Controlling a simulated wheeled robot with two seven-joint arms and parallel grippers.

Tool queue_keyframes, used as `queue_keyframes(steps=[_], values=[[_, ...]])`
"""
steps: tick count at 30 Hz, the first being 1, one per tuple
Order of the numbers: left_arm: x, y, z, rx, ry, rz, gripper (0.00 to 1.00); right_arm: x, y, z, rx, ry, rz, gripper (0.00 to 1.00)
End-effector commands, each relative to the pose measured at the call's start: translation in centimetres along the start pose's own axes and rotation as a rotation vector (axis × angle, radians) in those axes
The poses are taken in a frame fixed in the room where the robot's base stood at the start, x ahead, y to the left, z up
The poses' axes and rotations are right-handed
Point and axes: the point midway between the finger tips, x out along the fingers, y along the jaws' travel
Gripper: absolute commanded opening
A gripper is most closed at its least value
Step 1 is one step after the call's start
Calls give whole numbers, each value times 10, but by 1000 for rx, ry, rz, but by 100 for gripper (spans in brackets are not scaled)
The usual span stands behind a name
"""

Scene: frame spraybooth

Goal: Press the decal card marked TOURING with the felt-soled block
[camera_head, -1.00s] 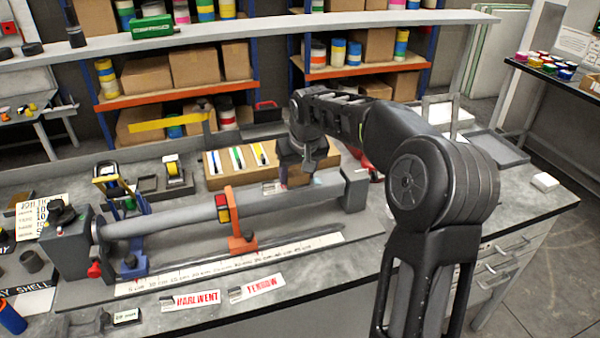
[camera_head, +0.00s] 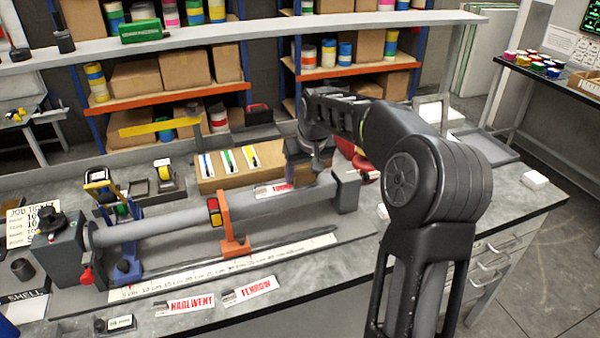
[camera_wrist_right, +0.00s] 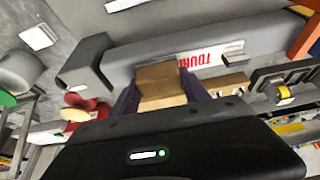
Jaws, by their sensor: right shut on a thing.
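The TOURING decal card (camera_head: 273,189), white with red letters, lies on the grey tube (camera_head: 165,224) near its right end. In the right wrist view the card (camera_wrist_right: 203,58) shows "TOUR", and the block hides the rest of its lettering. My right gripper (camera_head: 303,165) is over the tube beside the card's right end. In the wrist view its dark fingers (camera_wrist_right: 163,92) are shut on a tan block (camera_wrist_right: 160,84). The block's sole faces the tube, and I cannot tell whether it touches the card. My left gripper is not in view.
An orange bracket (camera_head: 231,226) and a blue stand (camera_head: 126,262) stand at the tube. Cards marked HARLWENT (camera_head: 188,303) and TENROW (camera_head: 250,290) lie at the front edge. A wooden rack (camera_head: 228,168) stands behind the tube. A grey end block (camera_head: 346,190) holds the tube's right end.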

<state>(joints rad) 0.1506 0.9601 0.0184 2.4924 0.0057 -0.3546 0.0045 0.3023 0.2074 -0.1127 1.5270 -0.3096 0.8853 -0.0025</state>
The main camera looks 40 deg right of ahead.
Motion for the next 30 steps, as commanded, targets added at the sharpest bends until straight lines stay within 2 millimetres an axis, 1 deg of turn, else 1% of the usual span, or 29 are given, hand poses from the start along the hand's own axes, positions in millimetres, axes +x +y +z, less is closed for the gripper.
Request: queue_keyframes(steps=[5,8,24,27,30], values=[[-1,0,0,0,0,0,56,-2,0,-1,0,2,0,21],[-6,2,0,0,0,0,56,-7,0,-3,0,2,0,21],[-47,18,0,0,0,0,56,-60,0,-25,0,2,0,21],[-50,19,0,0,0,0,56,-65,0,-28,0,2,-1,21],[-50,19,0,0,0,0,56,-66,0,-28,0,2,0,21]])
